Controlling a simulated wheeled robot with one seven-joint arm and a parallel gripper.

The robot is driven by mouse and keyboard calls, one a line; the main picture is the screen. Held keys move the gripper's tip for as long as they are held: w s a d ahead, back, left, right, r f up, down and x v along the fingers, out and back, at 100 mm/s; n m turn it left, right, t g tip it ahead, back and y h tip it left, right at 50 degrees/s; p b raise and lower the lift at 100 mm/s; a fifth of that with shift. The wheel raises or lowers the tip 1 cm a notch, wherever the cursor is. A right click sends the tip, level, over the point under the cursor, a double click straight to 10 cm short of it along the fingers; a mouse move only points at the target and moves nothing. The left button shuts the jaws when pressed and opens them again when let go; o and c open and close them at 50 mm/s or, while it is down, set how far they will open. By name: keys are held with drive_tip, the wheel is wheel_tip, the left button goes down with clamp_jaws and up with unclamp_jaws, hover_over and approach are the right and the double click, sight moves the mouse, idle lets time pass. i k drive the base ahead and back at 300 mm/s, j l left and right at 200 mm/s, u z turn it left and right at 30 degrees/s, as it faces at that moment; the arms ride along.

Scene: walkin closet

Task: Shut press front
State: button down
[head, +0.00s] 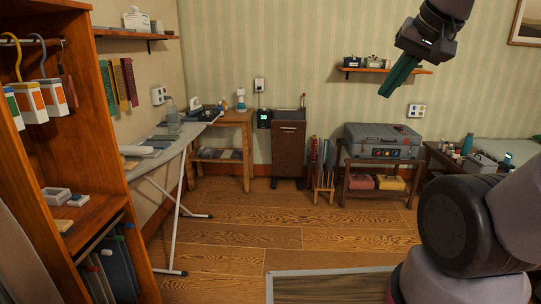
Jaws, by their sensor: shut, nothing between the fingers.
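The press, as far as I can tell, is the narrow upright brown unit (288,149) standing on the floor against the far wall. Its flat brown front faces me, with a small light mark near the top. It is too small to tell whether the front stands ajar or flush. My gripper (388,90) is at the upper right, its green fingers shut and empty, pointing down and left. In the picture it is above and right of the press, much nearer to me and not touching anything.
An ironing board (172,134) with an iron stands at the left, beside an orange-brown shelf unit (107,190). A small wooden table (232,118) is left of the press. A rack of folders (324,165) and a grey case (384,141) on a stand are to its right. The wooden floor (290,240) before it is clear.

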sight(289, 137)
drive_tip(key=i+j, duration=0.1)
drive_tip(key=i, duration=3.95)
drive_tip(key=i+z, duration=0.2)
drive_tip(key=i, duration=0.35)
